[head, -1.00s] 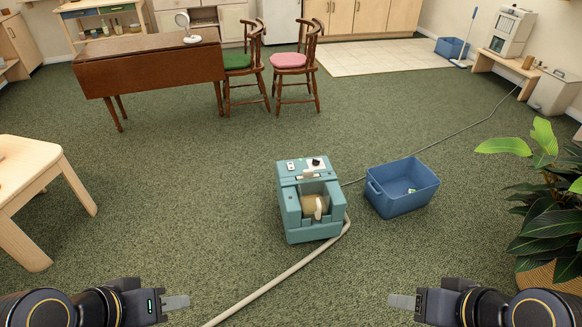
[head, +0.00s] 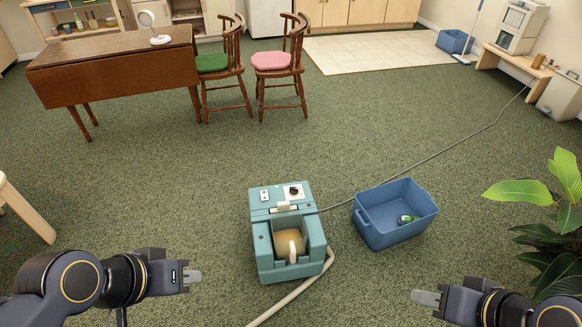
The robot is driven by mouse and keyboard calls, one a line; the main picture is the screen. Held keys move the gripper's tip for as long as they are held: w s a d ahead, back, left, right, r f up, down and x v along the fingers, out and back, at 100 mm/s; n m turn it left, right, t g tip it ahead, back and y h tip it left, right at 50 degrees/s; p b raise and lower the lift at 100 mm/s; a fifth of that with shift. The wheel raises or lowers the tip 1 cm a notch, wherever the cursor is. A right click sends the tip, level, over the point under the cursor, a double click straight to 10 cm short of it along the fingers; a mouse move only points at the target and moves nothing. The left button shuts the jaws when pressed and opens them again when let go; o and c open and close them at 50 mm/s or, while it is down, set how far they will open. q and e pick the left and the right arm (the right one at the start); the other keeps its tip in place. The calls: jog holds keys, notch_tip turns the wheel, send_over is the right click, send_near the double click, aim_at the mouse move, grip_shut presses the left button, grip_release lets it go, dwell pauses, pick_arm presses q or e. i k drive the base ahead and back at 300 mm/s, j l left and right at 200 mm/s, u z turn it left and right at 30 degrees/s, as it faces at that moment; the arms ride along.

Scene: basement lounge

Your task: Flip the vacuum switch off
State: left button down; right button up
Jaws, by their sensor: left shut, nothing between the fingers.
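The vacuum (head: 262,232) is a teal boxy machine standing on the carpet just below the middle of the head view. Its top panel carries a pale plate with small dark marks (head: 265,195) and a dark round knob on a white plate (head: 293,191). I cannot tell which of these is the switch or how it is set. A beige hose (head: 298,290) runs from its lower right side. My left gripper (head: 196,276) is shut and empty, to the left of the vacuum and apart from it. My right gripper (head: 418,298) is at the lower right, apart from everything; its fingers look together.
A blue bin (head: 385,236) with a small green and white item (head: 405,219) stands right of the vacuum. A grey cord (head: 440,147) crosses the carpet. A plant (head: 555,205) is at the right, a pale table (head: 25,212) at the left.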

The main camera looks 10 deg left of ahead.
aim_at(264, 194)
jog(key=i+l+z, duration=0.1)
jog(key=i, duration=0.35)
jog(key=i+l, duration=0.2)
jog(key=i, duration=0.25)
jog(key=i+l+z, duration=0.15)
jog(key=i, duration=0.35)
